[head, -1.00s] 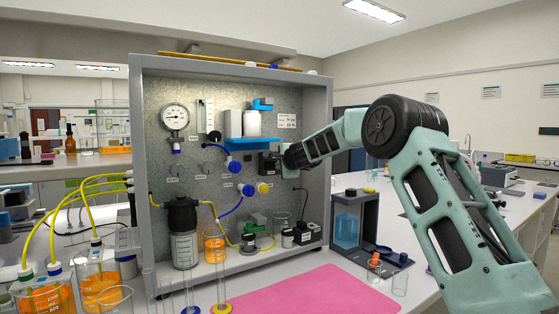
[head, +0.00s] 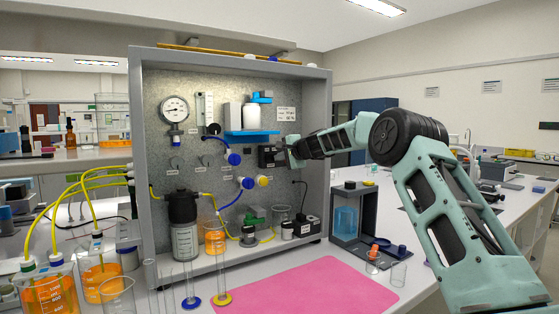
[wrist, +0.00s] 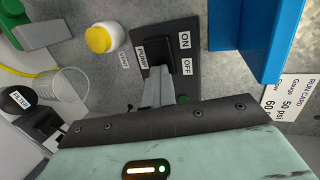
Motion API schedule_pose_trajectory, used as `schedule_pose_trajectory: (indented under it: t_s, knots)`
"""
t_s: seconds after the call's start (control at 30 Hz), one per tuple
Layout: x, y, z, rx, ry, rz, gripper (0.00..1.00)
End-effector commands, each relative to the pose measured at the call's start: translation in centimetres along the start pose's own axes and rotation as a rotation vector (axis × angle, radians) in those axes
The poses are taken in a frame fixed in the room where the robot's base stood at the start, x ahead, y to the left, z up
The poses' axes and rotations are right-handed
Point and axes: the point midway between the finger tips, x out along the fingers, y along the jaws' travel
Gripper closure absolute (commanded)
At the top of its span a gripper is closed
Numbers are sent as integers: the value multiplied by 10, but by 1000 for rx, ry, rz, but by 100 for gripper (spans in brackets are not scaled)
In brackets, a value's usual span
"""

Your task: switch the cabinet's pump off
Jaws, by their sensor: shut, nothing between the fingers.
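The pump switch (head: 267,158) is a dark box on the cabinet's grey back panel. In the wrist view its black plate (wrist: 172,30) carries PUMP, ON and OFF labels, and a small green light (wrist: 183,99) shows on it. A black lever or knob (wrist: 158,52) stands out near the PUMP label. My gripper (wrist: 158,78) is shut and empty, with its grey fingers pointing at this lever. The fingertips overlap its lower edge in the picture; I cannot tell whether they touch. In the head view my gripper (head: 286,154) is just right of the switch box.
A blue shelf (head: 252,134) with white containers sits above the switch, close to my gripper. A yellow knob (wrist: 101,38) and a blue valve (head: 246,183) are lower down. Bottles and beakers stand on the cabinet floor. A pink mat (head: 310,288) lies clear in front.

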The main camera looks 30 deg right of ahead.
Motion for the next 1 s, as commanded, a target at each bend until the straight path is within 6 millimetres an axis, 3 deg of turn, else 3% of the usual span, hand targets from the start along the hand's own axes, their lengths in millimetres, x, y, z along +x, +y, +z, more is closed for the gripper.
schedule_pose_trajectory:
  t_s: [0.47,1.0]
  knots:
    - [2,-4,-4,6,16,-10,100]
    - [1,-5,18,5,4,-12,100]
